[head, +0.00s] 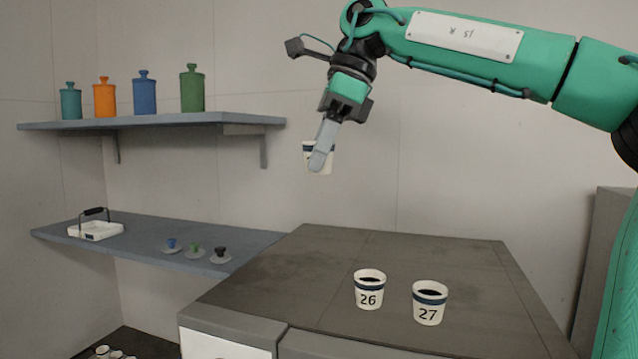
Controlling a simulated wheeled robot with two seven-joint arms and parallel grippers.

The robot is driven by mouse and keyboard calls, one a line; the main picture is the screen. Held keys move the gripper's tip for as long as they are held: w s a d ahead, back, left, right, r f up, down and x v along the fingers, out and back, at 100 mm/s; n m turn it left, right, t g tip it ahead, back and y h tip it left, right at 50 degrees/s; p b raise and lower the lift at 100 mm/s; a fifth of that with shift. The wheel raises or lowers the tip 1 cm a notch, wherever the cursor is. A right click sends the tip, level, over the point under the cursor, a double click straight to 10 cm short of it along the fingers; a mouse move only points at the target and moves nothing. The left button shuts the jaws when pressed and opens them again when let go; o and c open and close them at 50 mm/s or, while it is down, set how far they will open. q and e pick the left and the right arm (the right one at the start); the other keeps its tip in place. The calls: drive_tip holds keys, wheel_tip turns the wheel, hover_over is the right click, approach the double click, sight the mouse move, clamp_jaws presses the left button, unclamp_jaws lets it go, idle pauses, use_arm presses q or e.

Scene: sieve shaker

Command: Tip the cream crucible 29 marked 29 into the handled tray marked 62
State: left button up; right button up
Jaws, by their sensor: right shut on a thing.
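My right gripper (322,158) is shut on a cream crucible (311,152) with a dark blue band. It holds the crucible roughly upright in the air, beyond the back left of the dark grey bench top. The fingers cover much of the crucible, and I cannot read its number. The white handled tray (96,231) with a dark handle stands on the left end of the lower shelf, well left of and below the gripper. Any marking on the tray is too small to read. My left gripper is not in view.
Crucibles marked 26 (369,289) and 27 (429,303), with dark contents, stand on the bench top (400,250). The upper shelf (150,122) holds several coloured jars. Open air lies between crucible and tray.

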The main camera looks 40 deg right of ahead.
drive_tip(key=shift+r, duration=0.3)
drive_tip(key=shift+a, duration=0.1)
drive_tip(key=s+a+r+p, duration=0.1)
drive_tip(key=s+a+r, duration=0.2)
drive_tip(key=a, duration=0.5)
drive_tip(key=shift+s+a, duration=0.4)
drive_tip(key=shift+s, duration=0.45)
